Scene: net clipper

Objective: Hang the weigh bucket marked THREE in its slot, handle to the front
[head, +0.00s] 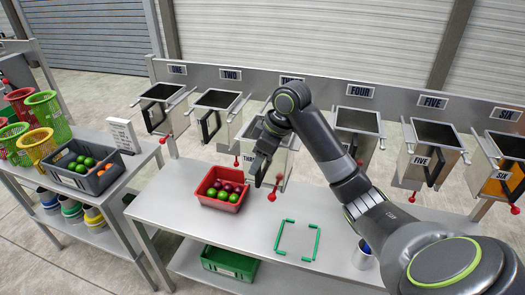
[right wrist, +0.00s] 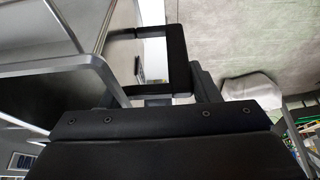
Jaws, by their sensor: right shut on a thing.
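The weigh bucket marked THREE (head: 283,163) is a metal box at the third place of the rail, under the THREE plate, which my arm partly covers. My right gripper (head: 263,170) is shut on its black handle at the front face. In the right wrist view the dark handle (right wrist: 176,58) stands at the jaws, with the metal bucket wall (right wrist: 65,30) to the left. The bucket looks about upright, its handle towards the front. My left gripper is not in view.
Buckets hang on both sides, the nearest under TWO (head: 212,115) and FOUR (head: 357,125). Red-knobbed levers (head: 272,196) stick out below the rail. On the table (head: 180,205) stand a red fruit crate (head: 222,205), a green corner outline (head: 281,240) and a metal cup (head: 362,258).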

